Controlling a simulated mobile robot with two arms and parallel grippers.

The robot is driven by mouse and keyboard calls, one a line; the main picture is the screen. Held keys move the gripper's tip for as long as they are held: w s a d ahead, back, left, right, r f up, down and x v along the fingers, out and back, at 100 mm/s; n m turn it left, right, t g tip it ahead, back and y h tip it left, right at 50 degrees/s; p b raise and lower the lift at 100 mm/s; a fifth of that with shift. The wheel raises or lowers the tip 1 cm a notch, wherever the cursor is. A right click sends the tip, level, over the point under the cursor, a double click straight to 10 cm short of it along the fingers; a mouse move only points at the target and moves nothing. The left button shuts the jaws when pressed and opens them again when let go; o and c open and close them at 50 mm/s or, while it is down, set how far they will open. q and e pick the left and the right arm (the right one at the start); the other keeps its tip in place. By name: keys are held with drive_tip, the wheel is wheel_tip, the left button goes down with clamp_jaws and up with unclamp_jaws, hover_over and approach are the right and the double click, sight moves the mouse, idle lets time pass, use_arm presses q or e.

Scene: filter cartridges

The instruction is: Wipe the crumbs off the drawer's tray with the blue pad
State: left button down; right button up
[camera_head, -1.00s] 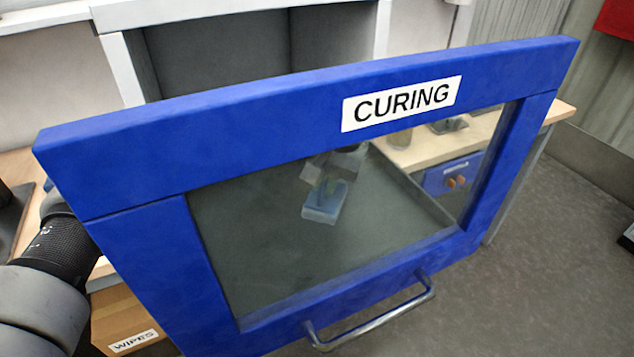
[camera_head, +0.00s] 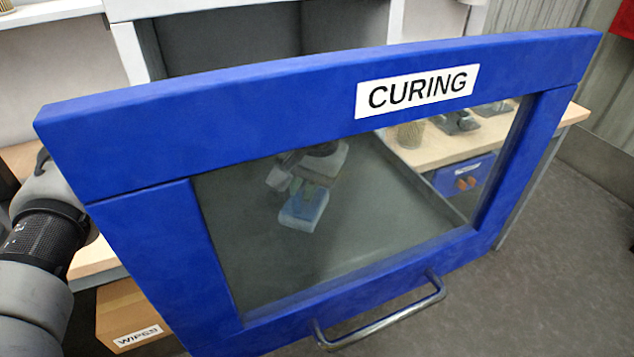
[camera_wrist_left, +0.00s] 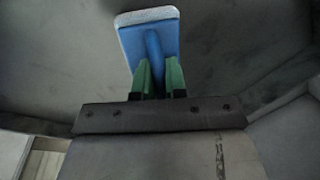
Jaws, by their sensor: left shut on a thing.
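The drawer's dark tray (camera_head: 370,235) shows through the window of its blue front (camera_head: 140,225), which is labelled CURING. My left gripper (camera_head: 309,185) is seen through this glass, over the tray. It is shut on the handle of the blue pad (camera_head: 303,211), which has a pale underside edge. In the left wrist view the green fingertips of my left gripper (camera_wrist_left: 159,72) pinch the handle of the blue pad (camera_wrist_left: 150,38). The tray's dark surface (camera_wrist_left: 235,45) lies beyond the pad. I cannot tell whether the pad touches it. No crumbs can be made out. My right gripper is not in view.
A metal handle (camera_head: 380,322) sticks out from the drawer front. A wooden counter (camera_head: 440,150) behind holds a cylindrical filter (camera_head: 411,134). A cardboard box labelled WIPES (camera_head: 128,315) sits at the lower left. Grey floor (camera_head: 560,270) is clear at right.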

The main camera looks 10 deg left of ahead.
use_arm(q)
drive_tip(key=shift+s+a, duration=0.35)
drive_tip(key=shift+a, duration=0.25)
drive_tip(key=shift+s+a+b, duration=0.35)
drive_tip(key=shift+s+a, duration=0.15)
drive_tip(key=shift+a, duration=0.2)
drive_tip(key=shift+s+a+b, duration=0.3)
drive_tip(key=shift+s+a, duration=0.2)
drive_tip(key=shift+a, duration=0.2)
drive_tip(key=shift+r+p, duration=1.6)
drive_tip(key=shift+r, duration=1.4)
drive_tip(key=shift+r, duration=0.1)
drive_tip(key=shift+r+p, duration=0.8)
drive_tip(key=shift+r, duration=0.6)
drive_tip(key=shift+r, duration=0.1)
